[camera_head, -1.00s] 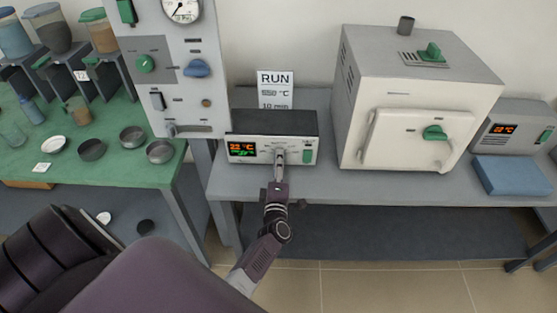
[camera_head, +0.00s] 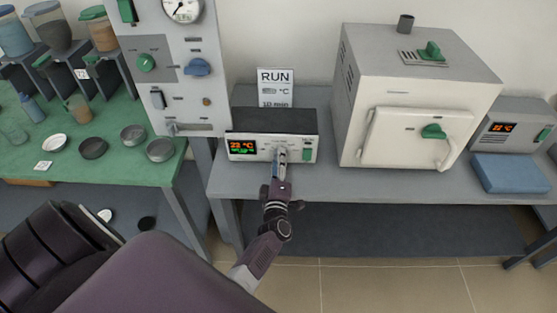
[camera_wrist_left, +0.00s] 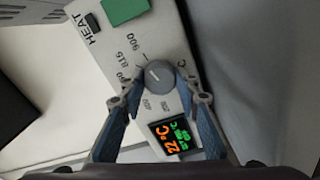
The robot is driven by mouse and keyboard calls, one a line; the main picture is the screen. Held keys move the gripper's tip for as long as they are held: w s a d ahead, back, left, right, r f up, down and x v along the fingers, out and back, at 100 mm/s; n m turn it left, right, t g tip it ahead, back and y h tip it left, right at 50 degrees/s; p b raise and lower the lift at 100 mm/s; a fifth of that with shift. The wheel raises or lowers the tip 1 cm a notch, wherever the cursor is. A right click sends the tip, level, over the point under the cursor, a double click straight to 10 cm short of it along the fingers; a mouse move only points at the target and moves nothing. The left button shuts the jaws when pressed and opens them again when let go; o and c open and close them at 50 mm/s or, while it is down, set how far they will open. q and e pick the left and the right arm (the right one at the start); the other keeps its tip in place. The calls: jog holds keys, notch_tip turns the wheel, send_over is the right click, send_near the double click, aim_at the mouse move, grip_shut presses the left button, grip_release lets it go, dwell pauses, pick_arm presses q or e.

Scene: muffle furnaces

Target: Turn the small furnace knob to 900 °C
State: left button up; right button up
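The controller box (camera_head: 247,157) sits on the grey bench, with a lit display reading 22 °C in orange above a green line. Its round grey knob (camera_wrist_left: 158,75) shows in the left wrist view, with the mark 900 above it and 815 to the upper left. Where the knob's pointer stands is hard to tell. My left gripper (camera_head: 281,152) is at the front of the box. In the left wrist view its two fingers (camera_wrist_left: 160,86) stand apart on either side of the knob, with small gaps showing. My right gripper is not in view.
A white furnace (camera_head: 375,140) with a green handle stands right of the box. A RUN card (camera_head: 275,77) stands behind it. A tall grey panel (camera_head: 215,110) rises close on the left. A blue pad (camera_head: 510,174) lies far right. Dishes stand on the green table (camera_head: 120,170).

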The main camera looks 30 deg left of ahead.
pick_arm(q)
jog(key=o, duration=0.4)
jog(key=shift+v, duration=3.75)
jog(key=shift+d, duration=0.1)
